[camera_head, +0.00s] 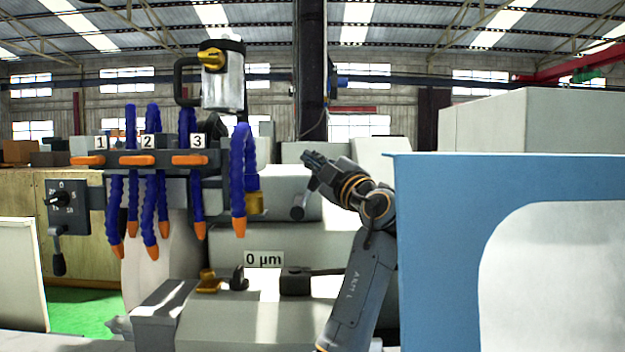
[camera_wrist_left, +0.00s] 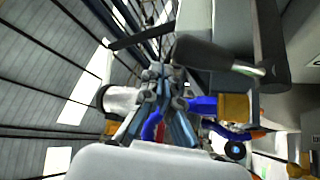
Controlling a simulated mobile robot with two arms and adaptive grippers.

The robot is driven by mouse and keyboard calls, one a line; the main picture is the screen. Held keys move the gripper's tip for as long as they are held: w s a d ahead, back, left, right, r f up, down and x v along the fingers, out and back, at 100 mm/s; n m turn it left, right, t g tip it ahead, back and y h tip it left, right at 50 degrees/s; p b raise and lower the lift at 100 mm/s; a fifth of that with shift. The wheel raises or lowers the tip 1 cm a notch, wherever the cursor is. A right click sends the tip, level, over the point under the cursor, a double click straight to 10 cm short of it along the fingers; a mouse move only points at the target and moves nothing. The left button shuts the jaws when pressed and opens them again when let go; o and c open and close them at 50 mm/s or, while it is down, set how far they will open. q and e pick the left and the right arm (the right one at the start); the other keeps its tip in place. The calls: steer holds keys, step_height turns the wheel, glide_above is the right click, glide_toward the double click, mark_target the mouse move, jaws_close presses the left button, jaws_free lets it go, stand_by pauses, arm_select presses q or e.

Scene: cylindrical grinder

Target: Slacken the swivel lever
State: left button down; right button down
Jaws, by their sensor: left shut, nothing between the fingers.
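My left gripper (camera_head: 308,158) is raised in front of the grinder in the head view, pointing up and left. Its fingers (camera_wrist_left: 162,88) are shut and empty in the wrist view. A lever with a dark round grip (camera_head: 298,212) hangs just below the gripper, apart from the fingertips. A dark cylindrical grip (camera_wrist_left: 205,54) on a silver rod is close by in the wrist view. Lower down, a dark block with a bar (camera_head: 296,281) sits right of the "0 µm" label (camera_head: 264,259). No lever is labelled as the swivel lever, so I cannot tell which it is.
Blue coolant hoses with orange tips (camera_head: 240,180) hang left of my gripper. A clear canister (camera_head: 222,82) stands above them. A dial box (camera_head: 67,203) with a lever is at far left. A large blue panel (camera_head: 440,250) blocks the right side.

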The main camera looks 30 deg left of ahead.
arm_select(q)
step_height(320, 180, up, 6)
steer(key=shift+f, duration=0.15)
steer(key=shift+s, duration=0.1)
stand_by(0.4)
